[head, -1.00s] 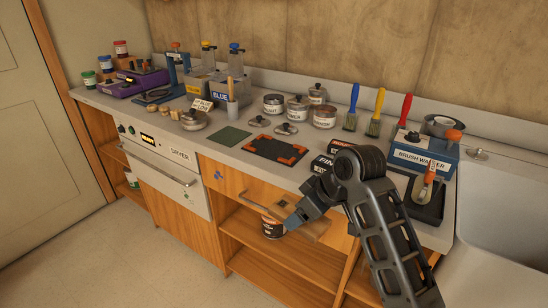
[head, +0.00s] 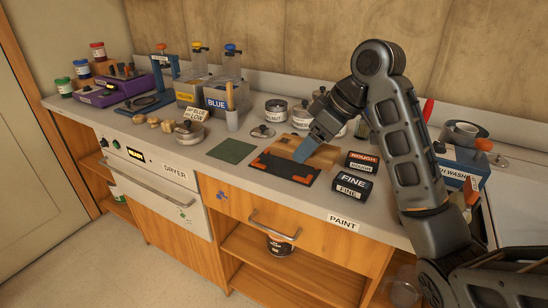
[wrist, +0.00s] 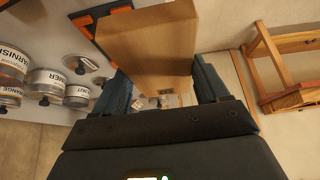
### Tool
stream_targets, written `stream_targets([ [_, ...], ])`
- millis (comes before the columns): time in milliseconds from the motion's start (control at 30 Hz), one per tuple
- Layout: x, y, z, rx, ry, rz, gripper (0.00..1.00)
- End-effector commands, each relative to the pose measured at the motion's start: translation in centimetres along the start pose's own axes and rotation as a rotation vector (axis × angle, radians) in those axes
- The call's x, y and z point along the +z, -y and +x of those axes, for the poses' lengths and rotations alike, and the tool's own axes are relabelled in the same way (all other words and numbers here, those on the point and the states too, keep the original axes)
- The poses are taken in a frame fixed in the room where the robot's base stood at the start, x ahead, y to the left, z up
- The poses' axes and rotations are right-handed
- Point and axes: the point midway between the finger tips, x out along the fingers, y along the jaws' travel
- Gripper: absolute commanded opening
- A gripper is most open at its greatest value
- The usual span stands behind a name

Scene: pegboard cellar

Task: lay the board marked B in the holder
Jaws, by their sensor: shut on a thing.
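My gripper (head: 303,148) is shut on a light-brown wooden board (head: 322,157) and is over the counter. In the head view the board is above the back right part of the holder (head: 277,178), a dark plate with orange corner pieces. I cannot tell the gap between them. In the wrist view the board (wrist: 150,40) is between the two fingers (wrist: 162,82), and an orange corner of the holder (wrist: 83,20) shows beyond it. No letter can be read on the board. My gripper covers part of the board in the head view.
A green square (head: 231,151) lies left of the holder. A rough block (head: 362,162) and a fine block (head: 353,187) stand right of it. Several cans (head: 276,110) are behind. The BLUE tank (head: 216,103) is at the back left. A drawer (head: 270,222) is below.

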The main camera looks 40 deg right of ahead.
Motion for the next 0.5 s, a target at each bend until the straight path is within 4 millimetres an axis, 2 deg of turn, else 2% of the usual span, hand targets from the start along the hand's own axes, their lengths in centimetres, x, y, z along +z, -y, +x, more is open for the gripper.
stream_targets([
  [133, -0.1, -0.4, 0.6, 0.001, 0.0, 0.0, 0.35],
  [267, -0.5, -1.5, 2.5, -0.002, -0.001, -0.001, 0.35],
  [500, -2.1, -5.3, 6.1, 0.0, 0.003, 0.003, 0.35],
])
